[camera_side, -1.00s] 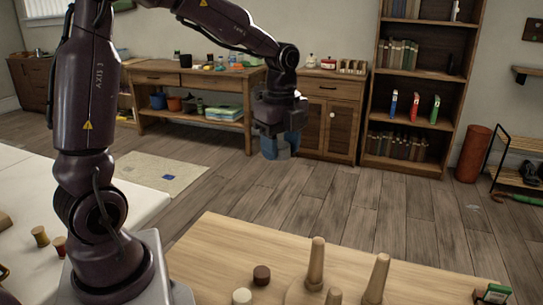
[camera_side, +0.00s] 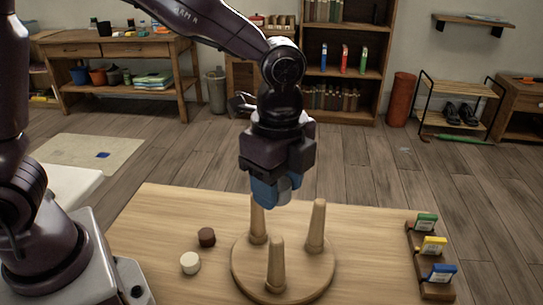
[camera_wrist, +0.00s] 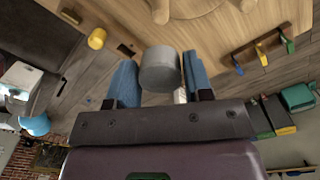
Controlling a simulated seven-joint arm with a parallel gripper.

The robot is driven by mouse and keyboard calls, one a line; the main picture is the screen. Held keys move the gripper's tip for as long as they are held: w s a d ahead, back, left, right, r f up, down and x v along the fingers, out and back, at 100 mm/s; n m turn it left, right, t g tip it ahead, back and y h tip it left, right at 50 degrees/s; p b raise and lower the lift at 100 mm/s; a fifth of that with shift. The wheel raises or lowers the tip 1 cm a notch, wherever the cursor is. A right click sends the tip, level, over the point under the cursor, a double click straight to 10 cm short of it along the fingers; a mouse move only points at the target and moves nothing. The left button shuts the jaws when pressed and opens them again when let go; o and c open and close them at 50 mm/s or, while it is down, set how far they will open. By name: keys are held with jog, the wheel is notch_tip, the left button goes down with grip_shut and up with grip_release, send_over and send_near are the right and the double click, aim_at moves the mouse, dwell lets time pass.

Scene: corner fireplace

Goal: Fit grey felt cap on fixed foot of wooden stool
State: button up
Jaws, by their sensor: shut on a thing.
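The wooden stool lies upside down on the table, its round seat (camera_side: 305,278) flat and three legs pointing up: back left (camera_side: 258,225), back right (camera_side: 317,228) and front (camera_side: 276,265). My gripper (camera_side: 277,196) points down over the stool, overlapping the top of the back left leg in the side view. Its blue fingers are shut on the grey felt cap (camera_wrist: 160,70), which shows between them in the wrist view and partly in the side view (camera_side: 284,190). The cap appears apart from every leg. Which foot is the fixed one, I cannot tell.
A dark brown cap (camera_side: 206,237) and a cream cap (camera_side: 190,263) lie on the table (camera_side: 150,225) left of the stool. A dark rack (camera_side: 416,258) with green, yellow and blue boxes stands at the right. The tabletop between stool and rack is clear.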

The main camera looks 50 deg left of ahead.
aim_at(277, 240)
jog(key=shift+f, duration=1.05)
jog(key=shift+f, duration=3.2)
jog(key=shift+f, duration=1.4)
jog(key=o, duration=0.9)
